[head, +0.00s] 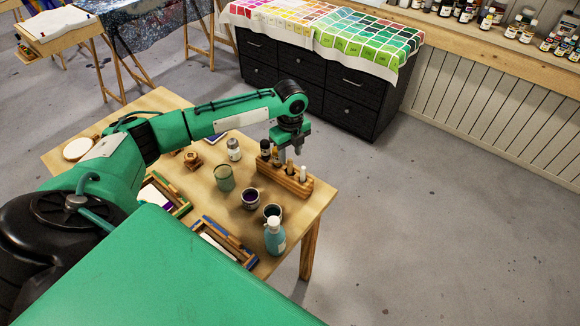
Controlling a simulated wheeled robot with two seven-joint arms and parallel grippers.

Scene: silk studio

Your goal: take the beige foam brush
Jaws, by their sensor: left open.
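A wooden holder block (273,177) stands near the right edge of the wooden table, with several upright brushes or tools in it. Two have dark tops; toward the right end stand a beige one (289,168) and a paler, whitish one (303,174). The beige one looks like the foam brush, but it is too small to be certain. My left gripper (292,147) is open, pointing down just above the holder, over the middle of the row. Its fingers partly overlap the tools in this view, and I cannot tell whether they touch. My right gripper is not in view.
On the table (318,196) stand a blue-green bottle (274,238), a cup with purple paint (250,199), a dark cup (272,212), a green glass (224,178) and a white-topped jar (234,149). Wooden frames lie at the near side. Floor right of the table is clear.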

